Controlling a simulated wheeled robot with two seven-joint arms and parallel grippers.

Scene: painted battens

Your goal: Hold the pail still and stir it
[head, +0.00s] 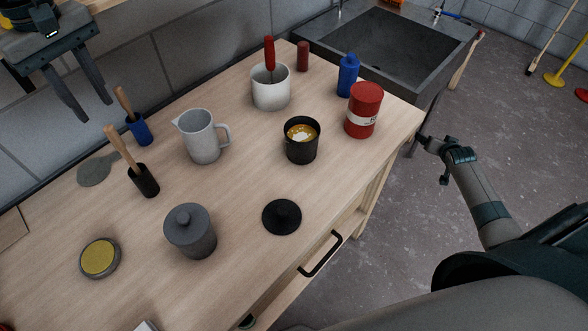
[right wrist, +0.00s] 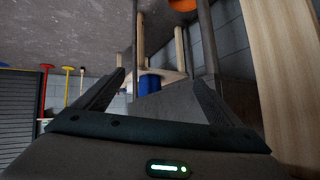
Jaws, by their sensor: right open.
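A black open pail (head: 301,152) stands upright on the wooden workbench (head: 240,200); it holds yellow-brown stuff with a white patch. A red-handled tool (head: 269,55) stands in a white pot (head: 270,94) behind it; its lower end is hidden. My left gripper (head: 100,105) hangs at the upper left with its fingers apart and empty, far from the pail. My right gripper (head: 427,143) is off the bench's right edge, apart from the pail. The right wrist view shows the right gripper's fingers (right wrist: 158,78) spread with nothing held.
A red can (head: 363,110) and blue bottle (head: 347,76) stand right of the pail. A white jug (head: 201,138) is left of it. A black lid (head: 281,217) and grey lidded jar (head: 190,232) are in front. A sink (head: 390,40) adjoins the bench's far end.

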